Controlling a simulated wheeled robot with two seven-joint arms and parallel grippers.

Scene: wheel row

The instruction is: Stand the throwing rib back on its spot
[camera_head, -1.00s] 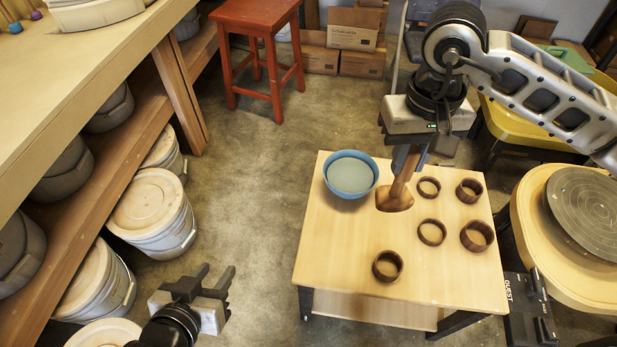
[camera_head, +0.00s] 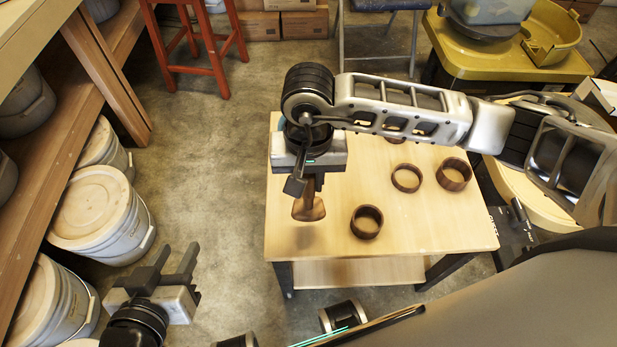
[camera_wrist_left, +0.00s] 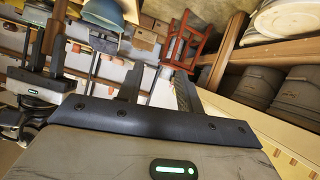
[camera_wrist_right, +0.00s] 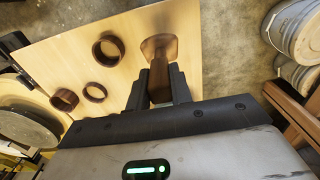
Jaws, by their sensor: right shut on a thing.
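The throwing rib (camera_head: 309,207) is a brown wooden piece with a narrow handle and a wider, flared end. My right gripper (camera_head: 307,184) is shut on its handle, with the flared end hanging down over the left part of the small wooden table (camera_head: 430,230). A shadow lies on the tabletop below it, and it appears to be above the surface. In the right wrist view the rib (camera_wrist_right: 158,48) points away between the fingers. My left gripper (camera_head: 172,264) is open and empty, left of the table and apart from it.
Several dark wooden rings stand on the table, the closest being a thick ring (camera_head: 366,221) right of the rib. Lidded buckets (camera_head: 100,212) line the left side.

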